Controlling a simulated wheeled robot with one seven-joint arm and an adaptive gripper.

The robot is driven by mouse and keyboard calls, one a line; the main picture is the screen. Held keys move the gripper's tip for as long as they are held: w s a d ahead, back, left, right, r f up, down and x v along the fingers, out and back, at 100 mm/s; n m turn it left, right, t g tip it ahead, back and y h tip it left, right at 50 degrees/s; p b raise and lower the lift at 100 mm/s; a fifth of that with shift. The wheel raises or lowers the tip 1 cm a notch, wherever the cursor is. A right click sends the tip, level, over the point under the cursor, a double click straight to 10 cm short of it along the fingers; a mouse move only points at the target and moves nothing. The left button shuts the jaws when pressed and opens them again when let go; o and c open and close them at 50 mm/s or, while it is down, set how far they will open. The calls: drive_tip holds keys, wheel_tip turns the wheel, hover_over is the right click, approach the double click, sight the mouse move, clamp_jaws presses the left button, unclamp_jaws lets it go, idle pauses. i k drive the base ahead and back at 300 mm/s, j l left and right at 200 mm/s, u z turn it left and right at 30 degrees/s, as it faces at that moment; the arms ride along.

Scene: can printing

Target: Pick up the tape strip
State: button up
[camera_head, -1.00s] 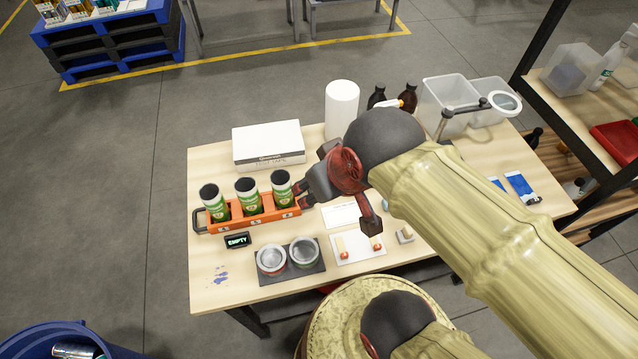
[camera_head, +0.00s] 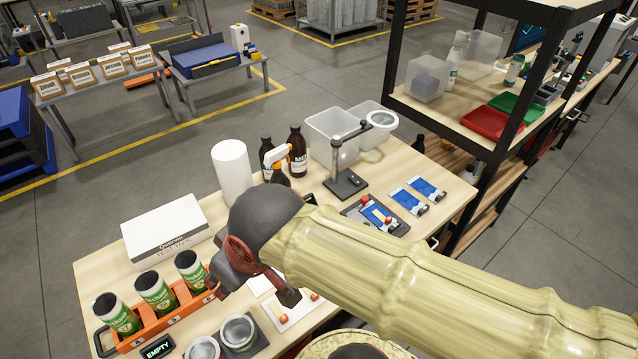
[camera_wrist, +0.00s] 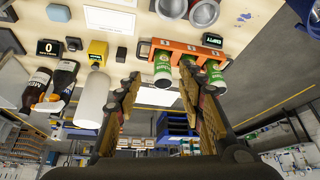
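A white card (camera_head: 297,313) lies near the table's front edge, partly behind my gripper. Small red-ended pieces (camera_head: 314,296) sit on it and look like tape strips; their pale parts are mostly hidden. A white box (camera_head: 165,236) marked "TEST TAPE" lies at the left of the table. My gripper (camera_head: 252,295) is above the table, between the orange can rack and the card, apart from both. In the wrist view my gripper (camera_wrist: 160,75) has its two fingers spread wide with nothing between them. I cannot make out a tape strip in the wrist view.
An orange rack (camera_head: 152,337) holds three green-and-white cans. Two open tins (camera_head: 237,333) stand beside it. A white roll (camera_head: 231,172), dark bottles (camera_head: 297,152), a magnifier stand (camera_head: 345,184) and blue packets (camera_head: 409,201) occupy the back and right. A shelf (camera_head: 440,110) stands beyond.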

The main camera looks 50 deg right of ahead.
sight(388, 221)
drive_tip(key=z, duration=2.25)
